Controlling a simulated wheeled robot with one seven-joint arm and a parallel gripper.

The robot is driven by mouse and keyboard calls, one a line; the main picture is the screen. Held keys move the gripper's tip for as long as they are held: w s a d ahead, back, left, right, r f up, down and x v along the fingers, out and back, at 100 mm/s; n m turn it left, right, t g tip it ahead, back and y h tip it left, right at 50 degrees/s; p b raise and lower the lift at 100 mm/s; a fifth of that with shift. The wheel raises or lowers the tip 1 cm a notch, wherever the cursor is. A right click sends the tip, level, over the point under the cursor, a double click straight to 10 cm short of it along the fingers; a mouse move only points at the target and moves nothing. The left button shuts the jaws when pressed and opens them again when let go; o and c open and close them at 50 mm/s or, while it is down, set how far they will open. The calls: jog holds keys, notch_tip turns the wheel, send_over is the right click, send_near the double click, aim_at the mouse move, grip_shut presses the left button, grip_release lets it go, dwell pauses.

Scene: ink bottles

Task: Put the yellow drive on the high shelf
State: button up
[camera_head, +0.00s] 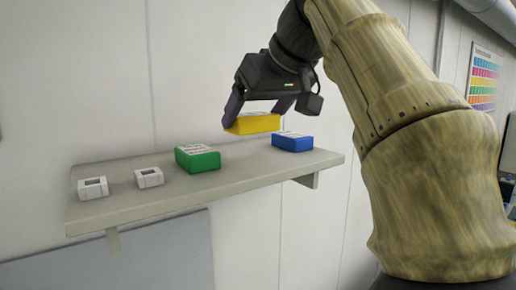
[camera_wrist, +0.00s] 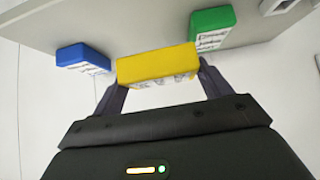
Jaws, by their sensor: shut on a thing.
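The yellow drive (camera_head: 253,124) is a small block with a printed label face, held between the two fingers of my gripper (camera_head: 257,112). It also shows in the wrist view (camera_wrist: 158,64), with a finger on each side of it. In the head view it appears just above the shelf (camera_head: 240,168), between the green drive and the blue drive. I cannot tell whether its underside touches the shelf. The shelf is a grey wall-mounted board, also seen in the wrist view (camera_wrist: 130,22).
A green drive (camera_head: 198,159) sits left of the yellow one on the shelf, and a blue drive (camera_head: 292,142) sits right of it. Two small white holders (camera_head: 94,188) (camera_head: 149,178) stand at the shelf's left end. A colour chart (camera_head: 484,78) hangs on the right wall.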

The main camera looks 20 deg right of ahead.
aim_at(261, 126)
jog(key=shift+s+f, duration=0.25)
jog(key=shift+f, duration=0.3)
jog(key=shift+s+f, duration=0.2)
jog(key=shift+f, duration=0.3)
jog(key=shift+w+d+f, duration=0.1)
jog(key=shift+w+f, duration=0.1)
jog(key=shift+w, duration=0.1)
jog(key=shift+s, duration=0.1)
jog(key=shift+f, duration=1.7)
